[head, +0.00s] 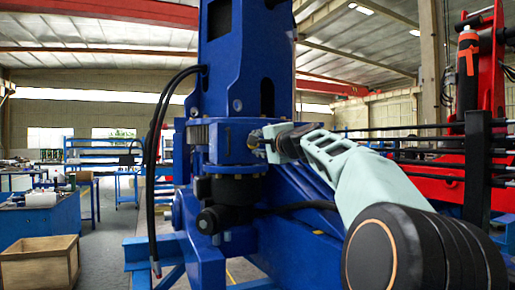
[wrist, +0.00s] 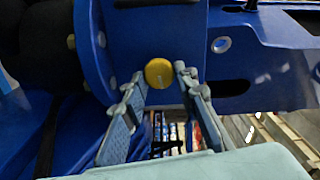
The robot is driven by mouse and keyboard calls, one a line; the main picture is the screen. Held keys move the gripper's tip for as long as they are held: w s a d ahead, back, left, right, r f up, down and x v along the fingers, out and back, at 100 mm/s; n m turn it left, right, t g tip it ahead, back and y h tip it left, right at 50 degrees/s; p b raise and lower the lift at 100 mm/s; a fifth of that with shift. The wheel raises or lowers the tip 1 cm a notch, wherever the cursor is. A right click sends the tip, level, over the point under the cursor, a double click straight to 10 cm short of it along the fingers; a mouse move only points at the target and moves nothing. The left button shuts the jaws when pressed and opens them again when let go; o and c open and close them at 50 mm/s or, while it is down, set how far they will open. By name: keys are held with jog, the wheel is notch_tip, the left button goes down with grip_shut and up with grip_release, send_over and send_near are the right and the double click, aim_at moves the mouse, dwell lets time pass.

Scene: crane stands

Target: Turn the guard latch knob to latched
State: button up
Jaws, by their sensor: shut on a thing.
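The guard latch knob (wrist: 158,72) is a round yellow disc on the blue crane stand, with a small pale mark on its face. My gripper (wrist: 161,78) has one finger on each side of it and is shut on it. In the head view my gripper (head: 268,142) reaches in from the right to the side of the blue stand (head: 217,60). There the knob (head: 255,140) is small and partly hidden by my fingers. I cannot tell from the mark which setting the knob is at.
Black hoses (head: 153,170) hang left of the stand. A dark motor (head: 222,205) sits below my gripper. A red crane (head: 490,70) with dark rods stands at the right. A wooden crate (head: 40,268) is at the lower left.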

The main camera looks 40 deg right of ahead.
jog(key=shift+a+m, duration=0.1)
jog(key=shift+m, duration=1)
jog(key=o, duration=1.1)
jog(key=shift+s, duration=0.15)
jog(key=v, duration=1.1)
jog(key=shift+s, duration=0.35)
jog(key=shift+w, duration=0.1)
